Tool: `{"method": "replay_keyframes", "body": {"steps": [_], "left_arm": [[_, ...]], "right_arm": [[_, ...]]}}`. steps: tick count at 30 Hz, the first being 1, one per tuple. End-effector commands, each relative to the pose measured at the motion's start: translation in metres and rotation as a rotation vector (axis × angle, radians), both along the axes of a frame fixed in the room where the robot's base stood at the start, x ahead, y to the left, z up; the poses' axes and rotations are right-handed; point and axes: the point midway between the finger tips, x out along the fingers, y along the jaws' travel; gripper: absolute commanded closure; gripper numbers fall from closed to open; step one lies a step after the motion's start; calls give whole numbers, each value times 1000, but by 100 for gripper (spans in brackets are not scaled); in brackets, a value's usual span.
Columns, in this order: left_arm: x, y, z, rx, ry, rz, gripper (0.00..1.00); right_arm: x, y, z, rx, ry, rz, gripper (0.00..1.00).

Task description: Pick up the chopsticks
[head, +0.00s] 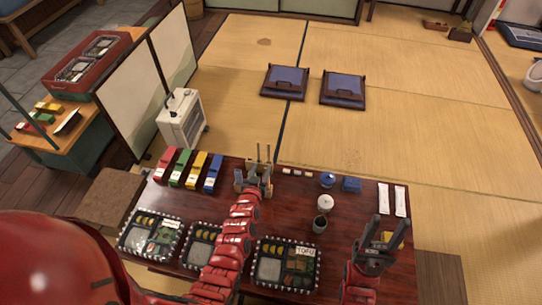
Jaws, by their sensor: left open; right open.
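Two slim white packets (392,199), which look like paper-wrapped chopsticks, lie side by side near the right end of the dark red table (270,213); I cannot see inside them. My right gripper (380,224) is open, below and slightly left of the packets in the head view, apart from them. My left gripper (262,157) is open near the table's far edge, well left of the packets, with nothing seen between its fingers.
Several lunch trays (287,263) line the near edge. Coloured boxes (190,170) stand at far left. A white pot (325,203), dark cup (320,224) and blue items (328,180) are mid-right. A yellow item (392,240) is partly hidden by my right gripper.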

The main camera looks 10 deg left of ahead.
Motion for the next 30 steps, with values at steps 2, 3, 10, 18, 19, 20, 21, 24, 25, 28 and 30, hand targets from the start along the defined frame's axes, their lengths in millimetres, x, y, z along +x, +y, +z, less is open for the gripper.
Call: {"method": "replay_keyframes", "body": {"steps": [2, 3, 10, 18, 19, 20, 21, 24, 25, 28, 30], "left_arm": [[14, -1, -5, 0, -1, -2, 50], [20, -1, -5, 2, -2, -2, 50], [58, 0, -21, 3, -4, -2, 50], [87, 1, -28, 2, -3, 0, 50], [87, 1, -28, 1, -3, 1, 50], [88, 1, -28, 2, -2, 2, 50], [90, 1, -29, 1, -2, 2, 50], [100, 1, -34, 1, -2, 0, 50], [105, 1, -35, 0, -4, 0, 50], [119, 3, -39, 1, -7, 2, 50], [128, 4, -40, -1, -7, 3, 50]], "right_arm": [[0, 0, -3, 0, 0, 0, 50], [0, 0, -4, 0, 0, 0, 50], [0, 0, -22, 0, 0, 0, 50], [0, 0, -40, 0, 0, 0, 50], [0, 0, -41, 0, 0, 0, 50], [0, 0, -41, 0, -1, 0, 50], [0, 0, -43, 0, 0, 0, 50], [0, 0, -55, 0, 0, 0, 50], [0, 0, -60, 0, 0, 0, 50], [0, 0, -77, 0, 0, 0, 50], [0, 0, -86, 0, 0, 0, 50]]}}
